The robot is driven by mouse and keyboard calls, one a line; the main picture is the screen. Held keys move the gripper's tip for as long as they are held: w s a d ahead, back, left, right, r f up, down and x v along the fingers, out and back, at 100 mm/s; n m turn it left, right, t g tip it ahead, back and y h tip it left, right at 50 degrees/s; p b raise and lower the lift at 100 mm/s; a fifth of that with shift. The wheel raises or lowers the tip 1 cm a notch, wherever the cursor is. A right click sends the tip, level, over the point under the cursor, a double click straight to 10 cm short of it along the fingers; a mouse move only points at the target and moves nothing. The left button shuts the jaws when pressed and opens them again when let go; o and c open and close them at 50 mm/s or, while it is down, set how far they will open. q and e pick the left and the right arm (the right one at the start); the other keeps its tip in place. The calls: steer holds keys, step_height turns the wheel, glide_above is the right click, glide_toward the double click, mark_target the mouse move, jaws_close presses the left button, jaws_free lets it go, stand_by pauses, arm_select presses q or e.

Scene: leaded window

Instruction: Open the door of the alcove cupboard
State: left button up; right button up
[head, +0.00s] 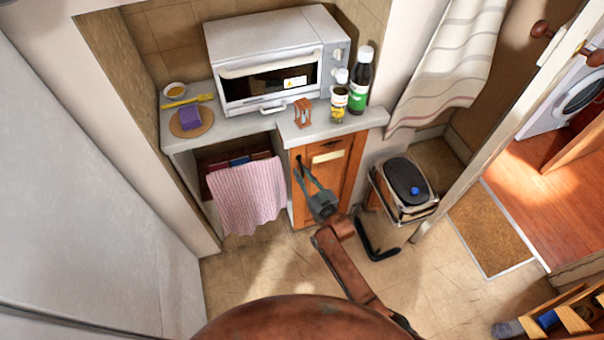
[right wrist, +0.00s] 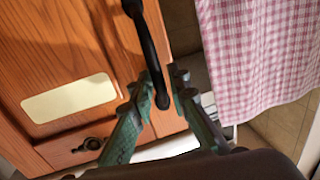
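The alcove cupboard's orange wooden door (head: 338,183) is under the right part of the counter and looks closed. It bears a pale blank label (head: 327,156), also seen in the right wrist view (right wrist: 70,98). A dark bar handle (right wrist: 146,38) runs along the door's edge by the pink cloth. My right gripper (head: 303,168) is at the door's left edge. In the right wrist view its green fingers (right wrist: 164,80) stand close together, one on each side of the handle's end, and look shut on it. My left gripper is not in view.
A pink checked cloth (head: 247,196) hangs just left of the door. A toaster oven (head: 270,62), bottles (head: 360,82) and a wooden-framed timer (head: 302,112) stand on the counter. A bin with a black lid (head: 405,180) stands right of the door. Floor before the cupboard is mostly clear.

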jaws_close()
stand_by(0.3)
steer(key=shift+s+d, duration=0.1)
steer(key=shift+d, duration=0.05)
